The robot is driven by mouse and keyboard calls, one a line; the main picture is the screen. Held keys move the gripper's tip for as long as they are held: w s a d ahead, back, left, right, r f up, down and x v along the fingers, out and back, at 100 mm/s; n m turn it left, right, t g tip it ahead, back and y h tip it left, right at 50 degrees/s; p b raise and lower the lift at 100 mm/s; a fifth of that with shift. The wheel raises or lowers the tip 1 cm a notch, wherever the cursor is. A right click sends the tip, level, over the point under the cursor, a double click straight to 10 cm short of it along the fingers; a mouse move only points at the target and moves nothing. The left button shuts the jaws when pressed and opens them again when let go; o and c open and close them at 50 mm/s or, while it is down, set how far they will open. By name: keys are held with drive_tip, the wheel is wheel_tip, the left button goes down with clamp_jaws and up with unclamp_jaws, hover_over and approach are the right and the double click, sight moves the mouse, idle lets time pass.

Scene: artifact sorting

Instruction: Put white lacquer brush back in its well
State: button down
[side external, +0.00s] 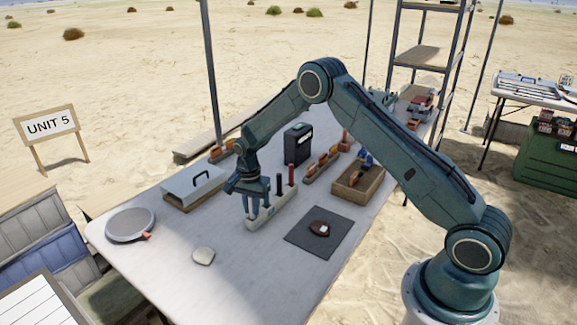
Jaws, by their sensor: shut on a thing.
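A pale brush stand (274,208) sits on the table, left of the dark mat. A black brush (280,184) and a red brush (291,175) stand upright in its middle and right end. My gripper (249,208) points down at the stand's left end, its fingers low and close to the stand. It is shut on what I take to be the white lacquer brush, which the fingers hide almost wholly. I cannot tell whether the brush's lower end is inside the well or just above it.
A white-lidded box (193,184), a round pan (130,224) and a pale stone (203,256) are left. A black box (298,144) and wooden tray (347,190) stand behind. The front table is mostly clear.

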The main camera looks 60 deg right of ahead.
drive_tip(key=shift+f, duration=0.15)
drive_tip(key=c, duration=1.4)
unclamp_jaws()
drive_tip(key=shift+o, duration=0.2)
wheel_tip(320, 180, up, 11)
drive_tip(key=shift+r, duration=0.65)
drive_tip(key=shift+r, duration=0.1)
